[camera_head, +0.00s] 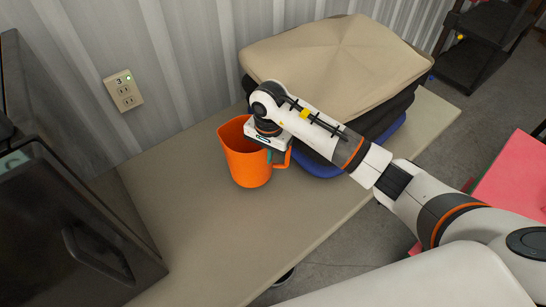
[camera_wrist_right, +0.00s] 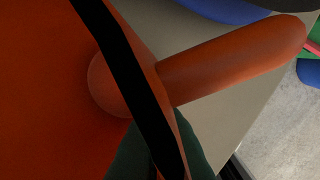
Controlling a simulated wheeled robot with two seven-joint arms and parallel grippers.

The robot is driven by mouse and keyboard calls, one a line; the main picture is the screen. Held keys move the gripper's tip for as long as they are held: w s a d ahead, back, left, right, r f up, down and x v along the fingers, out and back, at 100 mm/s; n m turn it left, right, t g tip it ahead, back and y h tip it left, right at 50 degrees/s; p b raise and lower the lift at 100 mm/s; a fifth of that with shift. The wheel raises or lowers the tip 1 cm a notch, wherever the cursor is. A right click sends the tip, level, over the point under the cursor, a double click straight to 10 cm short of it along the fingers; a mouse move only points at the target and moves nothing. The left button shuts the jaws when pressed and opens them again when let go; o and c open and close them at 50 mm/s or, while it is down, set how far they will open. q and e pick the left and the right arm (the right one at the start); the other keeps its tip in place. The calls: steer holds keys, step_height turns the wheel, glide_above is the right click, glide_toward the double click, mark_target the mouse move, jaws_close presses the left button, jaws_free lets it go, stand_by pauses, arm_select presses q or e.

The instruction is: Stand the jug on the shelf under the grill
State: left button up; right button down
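The orange jug (camera_head: 246,160) is upright at the middle of the beige tabletop, its open mouth up and its handle to the right. I cannot tell whether its base touches the top. My right gripper (camera_head: 278,152) reaches down at the jug's rim on the handle side. In the right wrist view, its dark green fingers (camera_wrist_right: 162,150) lie close on both sides of the jug's wall, beside the handle (camera_wrist_right: 235,62), and appear shut on it. My left gripper is out of view. I cannot make out a grill or a shelf under it for certain.
A dark box-like appliance (camera_head: 60,225) with a handle stands at the left. A beige-topped cushion or bag stack (camera_head: 335,60) lies behind my right arm. The beige tabletop (camera_head: 190,235) is clear in front of the jug. A corrugated wall with an outlet (camera_head: 124,91) runs behind.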

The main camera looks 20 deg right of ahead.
mark_target(268, 168)
steer(key=shift+f, duration=2.2)
steer(key=c, duration=1.7)
jaws_free()
steer(key=shift+r, duration=0.1)
